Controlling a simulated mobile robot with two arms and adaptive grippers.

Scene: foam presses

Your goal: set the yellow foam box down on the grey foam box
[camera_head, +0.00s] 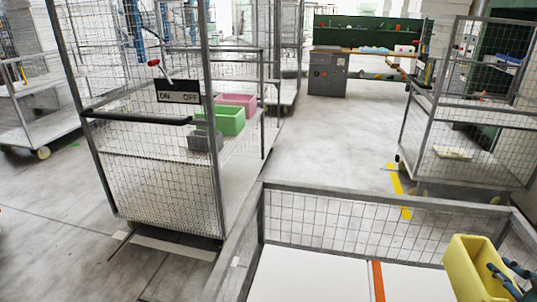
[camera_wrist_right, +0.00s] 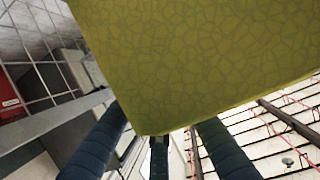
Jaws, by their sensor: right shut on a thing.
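The yellow foam box (camera_head: 472,268) is at the lower right of the head view, above the near cart. My right gripper (camera_head: 505,275) is shut on it, with dark blue fingers at its right side. In the right wrist view the yellow box (camera_wrist_right: 190,65) fills the upper middle, and the gripper's fingers (camera_wrist_right: 160,145) reach up to its lower edge. The grey foam box (camera_head: 205,140) stands on the shelf of the mesh cart at the left, in front of a green box (camera_head: 225,120) and a pink box (camera_head: 237,101). My left gripper is not in view.
The mesh cart (camera_head: 215,205) at the left has a dark handle bar (camera_head: 135,118) and an ON/OFF sign (camera_head: 178,97). Another mesh cart (camera_head: 470,120) stands at the right. Floor between them is clear.

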